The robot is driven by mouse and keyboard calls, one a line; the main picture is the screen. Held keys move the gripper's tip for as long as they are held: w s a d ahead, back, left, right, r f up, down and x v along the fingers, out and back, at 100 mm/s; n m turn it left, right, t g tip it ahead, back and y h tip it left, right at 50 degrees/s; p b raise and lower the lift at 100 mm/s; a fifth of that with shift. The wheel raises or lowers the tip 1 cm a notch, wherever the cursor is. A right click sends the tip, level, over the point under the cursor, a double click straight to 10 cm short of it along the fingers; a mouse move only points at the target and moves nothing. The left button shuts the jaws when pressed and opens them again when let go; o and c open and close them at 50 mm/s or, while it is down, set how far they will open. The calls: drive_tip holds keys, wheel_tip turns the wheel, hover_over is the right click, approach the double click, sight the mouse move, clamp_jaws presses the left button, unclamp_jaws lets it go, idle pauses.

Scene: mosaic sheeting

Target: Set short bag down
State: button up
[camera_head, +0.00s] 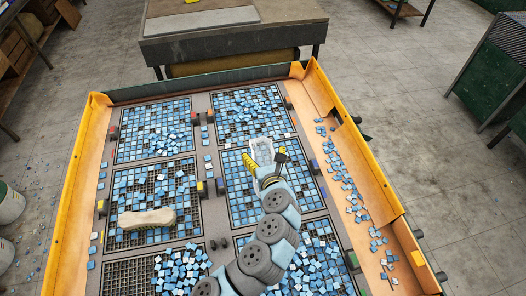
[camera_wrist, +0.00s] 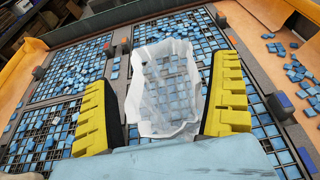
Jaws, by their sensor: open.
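A short, translucent whitish bag (camera_head: 261,147) with small blue tiles showing through it is over the right middle grid tray (camera_head: 237,215). My gripper (camera_head: 266,160) is just above that tray, with its two yellow fingers spread. In the wrist view the bag (camera_wrist: 163,85) is between the yellow fingers of my gripper (camera_wrist: 165,92), with a gap to the right finger; the left finger is very close to its edge. The gripper is open. Whether the bag's underside rests fully on the grid is hard to tell.
A long beige bag-like object (camera_head: 147,218) lies on the left middle tray. Loose blue tiles (camera_head: 345,180) are scattered along the right ledge. The orange-edged table (camera_head: 75,205) has raised side walls. Small coloured blocks (camera_head: 202,188) stand between the trays.

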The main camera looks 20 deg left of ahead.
drive_tip(key=v, duration=1)
drive_tip(key=shift+s+d+p, duration=0.2)
drive_tip(key=shift+p, duration=0.25)
drive_tip(key=shift+r, duration=0.1)
